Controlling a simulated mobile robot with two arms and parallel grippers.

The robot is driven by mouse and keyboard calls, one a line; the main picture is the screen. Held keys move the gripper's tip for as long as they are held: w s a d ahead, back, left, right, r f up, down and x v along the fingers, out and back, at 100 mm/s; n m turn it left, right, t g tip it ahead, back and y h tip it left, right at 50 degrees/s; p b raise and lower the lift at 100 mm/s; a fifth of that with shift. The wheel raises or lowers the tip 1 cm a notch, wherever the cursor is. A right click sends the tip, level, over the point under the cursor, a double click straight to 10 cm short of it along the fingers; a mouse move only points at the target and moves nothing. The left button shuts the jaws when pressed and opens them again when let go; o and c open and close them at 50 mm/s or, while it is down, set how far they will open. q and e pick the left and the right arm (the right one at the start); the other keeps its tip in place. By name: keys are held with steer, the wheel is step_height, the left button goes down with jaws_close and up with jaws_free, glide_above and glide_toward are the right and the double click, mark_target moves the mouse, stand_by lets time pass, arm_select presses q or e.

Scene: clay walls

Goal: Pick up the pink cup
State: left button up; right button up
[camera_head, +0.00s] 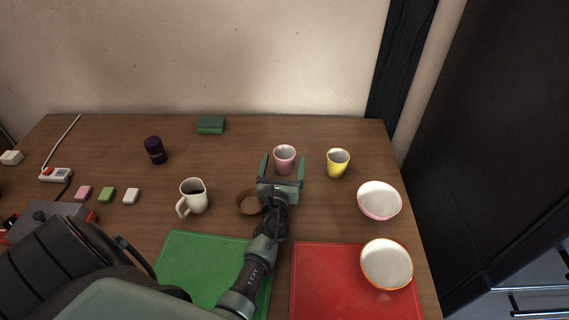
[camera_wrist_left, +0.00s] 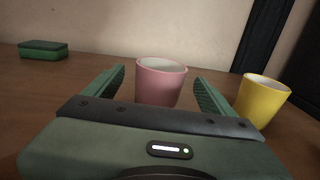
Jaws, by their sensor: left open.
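The pink cup (camera_head: 285,158) stands upright on the wooden table, towards the back. In the left wrist view the pink cup (camera_wrist_left: 160,82) is straight ahead, between the two green fingers. My left gripper (camera_head: 283,167) is open, with its fingers pointing at the cup, one on each side. It also shows in the left wrist view (camera_wrist_left: 158,88). The gripper body hides the lowest part of the cup in the wrist view. I cannot tell whether a finger touches the cup. My right gripper is not in view.
A yellow cup (camera_head: 338,163) stands close to the right of the pink cup. A brown round item (camera_head: 246,203) lies beside my left wrist, and a white mug (camera_head: 193,197) stands further left. Bowls (camera_head: 379,202) are at the right. A green box (camera_head: 211,125) lies behind.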

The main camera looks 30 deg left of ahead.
arm_select(q)
steer(key=shift+w+a, duration=0.15)
steer(key=shift+w, duration=0.15)
steer(key=shift+s, duration=0.1)
steer(key=c, duration=1.4)
steer(key=shift+c, duration=0.9)
steer(key=shift+r, duration=0.1)
